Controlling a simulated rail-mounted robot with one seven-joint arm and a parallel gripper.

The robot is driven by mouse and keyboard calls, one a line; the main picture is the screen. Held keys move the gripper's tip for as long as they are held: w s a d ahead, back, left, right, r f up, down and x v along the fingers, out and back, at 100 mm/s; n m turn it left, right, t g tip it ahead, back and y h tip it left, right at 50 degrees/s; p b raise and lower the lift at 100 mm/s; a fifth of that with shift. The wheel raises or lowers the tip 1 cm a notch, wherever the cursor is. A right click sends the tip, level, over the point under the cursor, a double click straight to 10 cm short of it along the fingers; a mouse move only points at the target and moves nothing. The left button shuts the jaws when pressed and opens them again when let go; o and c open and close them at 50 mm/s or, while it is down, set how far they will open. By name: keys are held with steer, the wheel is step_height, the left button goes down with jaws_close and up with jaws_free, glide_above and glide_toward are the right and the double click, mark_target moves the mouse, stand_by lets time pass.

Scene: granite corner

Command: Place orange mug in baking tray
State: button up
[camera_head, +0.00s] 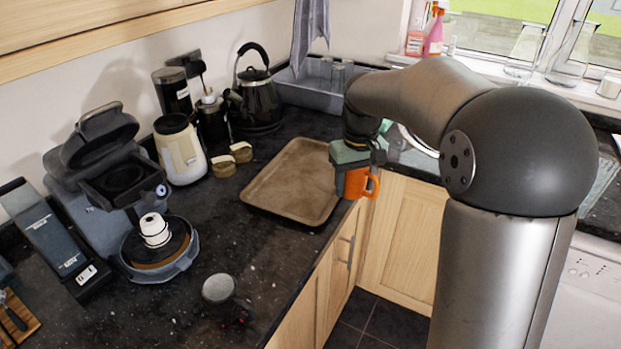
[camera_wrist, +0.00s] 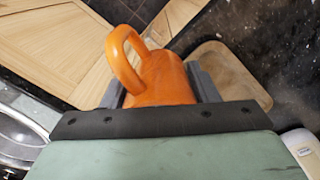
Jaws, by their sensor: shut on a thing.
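The orange mug (camera_head: 358,183) is held in my gripper (camera_head: 356,172), at the right edge of the baking tray in the head view. The mug also shows in the wrist view (camera_wrist: 160,82), between the two fingers, with its handle toward the upper left. My gripper (camera_wrist: 160,95) is shut on the mug. The brown baking tray (camera_head: 292,180) lies empty on the dark counter, left of the mug. Its corner shows in the wrist view (camera_wrist: 228,70), right of the mug. I cannot tell how high the mug is above the counter.
A cream grinder (camera_head: 181,150) and two small brown-topped pots (camera_head: 224,166) stand left of the tray. A black kettle (camera_head: 257,98) and a grey sink or rack (camera_head: 305,88) are behind it. The counter's front edge (camera_head: 318,262) runs close by the tray.

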steer(key=s+a+r+n, duration=0.2)
steer(key=a, duration=0.6)
steer(key=s+a+r+n, duration=0.1)
steer(key=a+r+n, duration=0.1)
steer(key=a, duration=0.6)
steer(key=p, duration=0.3)
glide_above(295, 194)
steer(key=shift+n, duration=0.3)
steer(key=f, duration=0.8)
steer(key=shift+s+f, duration=0.15)
steer(key=shift+s, duration=0.2)
steer(key=shift+w+f, duration=0.35)
steer(key=shift+f, duration=0.1)
steer(key=shift+w+f+p, duration=0.1)
steer(key=shift+f+p, duration=0.3)
steer(key=shift+f, duration=1.3)
steer(key=shift+f, duration=0.1)
steer(key=o, duration=1.1)
